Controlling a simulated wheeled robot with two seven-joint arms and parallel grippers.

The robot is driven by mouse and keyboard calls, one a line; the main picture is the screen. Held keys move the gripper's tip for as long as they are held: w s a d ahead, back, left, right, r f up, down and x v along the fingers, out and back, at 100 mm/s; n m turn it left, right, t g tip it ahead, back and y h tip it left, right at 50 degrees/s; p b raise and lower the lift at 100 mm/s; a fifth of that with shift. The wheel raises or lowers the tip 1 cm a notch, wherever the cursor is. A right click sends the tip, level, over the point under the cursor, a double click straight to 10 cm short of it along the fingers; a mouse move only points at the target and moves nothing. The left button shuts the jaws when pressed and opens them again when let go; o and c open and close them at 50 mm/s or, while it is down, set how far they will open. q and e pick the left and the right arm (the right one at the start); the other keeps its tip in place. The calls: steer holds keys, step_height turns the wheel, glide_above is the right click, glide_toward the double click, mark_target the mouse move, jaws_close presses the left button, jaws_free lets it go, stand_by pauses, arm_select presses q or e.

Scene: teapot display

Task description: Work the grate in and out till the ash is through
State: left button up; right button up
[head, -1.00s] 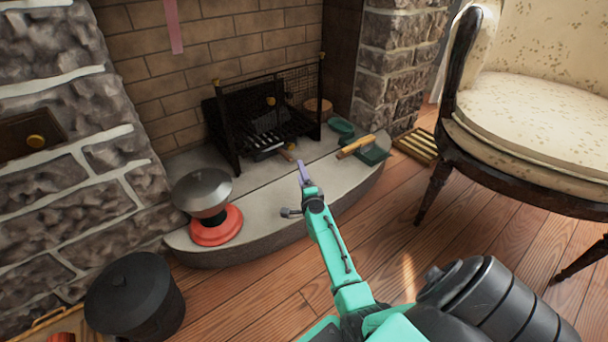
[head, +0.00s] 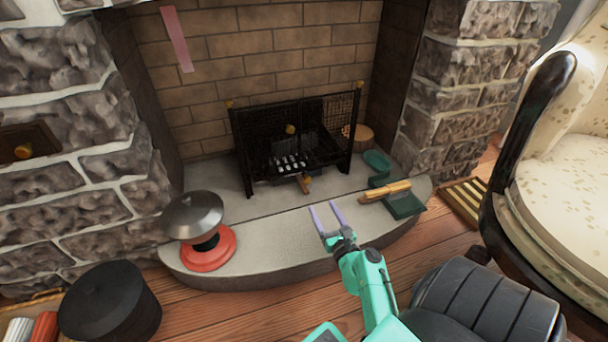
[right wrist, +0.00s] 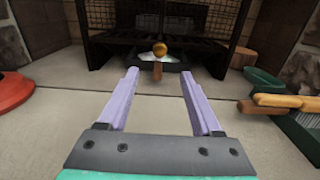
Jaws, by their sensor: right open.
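The black fire basket (head: 330,150) stands on the hearth against the brick back. A brass knob (head: 291,129) sits at its front; the knob also shows in the right wrist view (right wrist: 160,48). Low in the basket is a dark tray or grate with pale bits (head: 290,161); I cannot tell whether they are ash. A short wooden handle (head: 303,184) points out below the knob and shows in the right wrist view (right wrist: 157,70). My right gripper (head: 327,207) is open and empty above the hearth slab, in front of the handle and apart from it. My left gripper is out of view.
A red-based stand with a grey metal top (head: 193,216) is on the slab's left. A green dustpan (head: 405,206) with a wooden-handled brush (head: 385,192) lies right. A black lidded pot (head: 110,302) and a patterned armchair (head: 575,180) flank the hearth. The slab's middle is clear.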

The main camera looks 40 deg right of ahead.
mark_target(308, 182)
steer(key=b+x, duration=0.1)
steer(key=x, duration=1.3)
steer(key=shift+b, duration=0.35)
jaws_close()
stand_by(0.4)
